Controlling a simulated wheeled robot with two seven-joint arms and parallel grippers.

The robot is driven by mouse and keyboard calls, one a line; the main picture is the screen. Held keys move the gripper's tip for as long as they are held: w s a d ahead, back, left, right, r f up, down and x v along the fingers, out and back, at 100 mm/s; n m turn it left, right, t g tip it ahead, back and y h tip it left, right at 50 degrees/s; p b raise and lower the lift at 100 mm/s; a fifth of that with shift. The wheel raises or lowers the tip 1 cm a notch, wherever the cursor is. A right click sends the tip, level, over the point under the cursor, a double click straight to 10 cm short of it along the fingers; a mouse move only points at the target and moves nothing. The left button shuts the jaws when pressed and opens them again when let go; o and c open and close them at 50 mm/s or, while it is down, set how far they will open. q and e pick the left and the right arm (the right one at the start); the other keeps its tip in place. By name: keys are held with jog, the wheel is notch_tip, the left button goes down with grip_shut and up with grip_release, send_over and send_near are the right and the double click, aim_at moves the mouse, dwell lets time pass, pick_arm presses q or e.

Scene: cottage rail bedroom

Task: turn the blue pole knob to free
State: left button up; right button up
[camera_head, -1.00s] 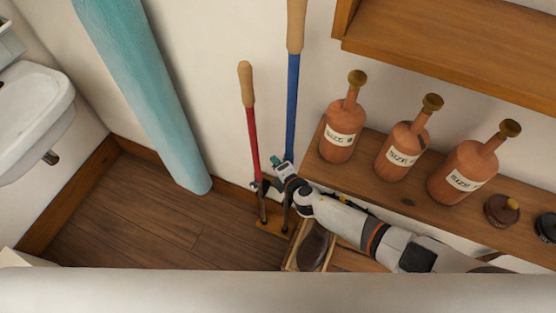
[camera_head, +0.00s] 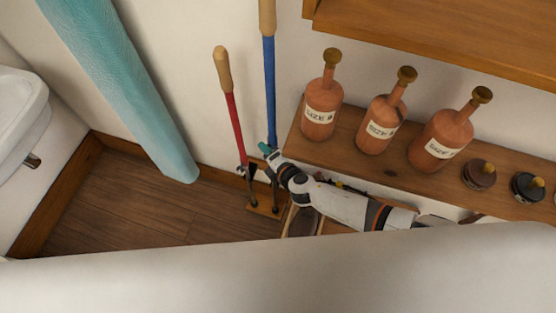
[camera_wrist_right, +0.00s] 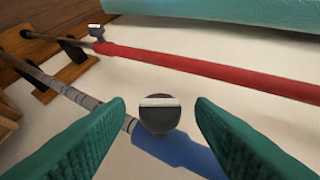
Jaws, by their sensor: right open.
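The blue pole (camera_head: 268,92) leans upright against the wall, with a pale wooden grip on top. In the right wrist view its knob (camera_wrist_right: 160,117) is dark and round with a pale bar across it. It sits where the blue tube (camera_wrist_right: 185,152) meets the grey marked shaft (camera_wrist_right: 85,100). My right gripper (camera_head: 265,150) is at the pole's lower part. Its green fingers (camera_wrist_right: 160,118) are open, one on each side of the knob, with visible gaps. The knob is hidden in the head view. My left gripper is not in view.
A red pole (camera_head: 235,125) with its own knob (camera_wrist_right: 97,32) stands left of the blue one. A wooden shelf (camera_head: 330,157) with several bottles and tins is at right. A teal roll (camera_head: 125,90) leans further left, near a white basin (camera_head: 20,110).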

jog(key=v, duration=0.7)
jog(key=shift+s+d+r+p, duration=0.15)
jog(key=shift+s+p, duration=0.15)
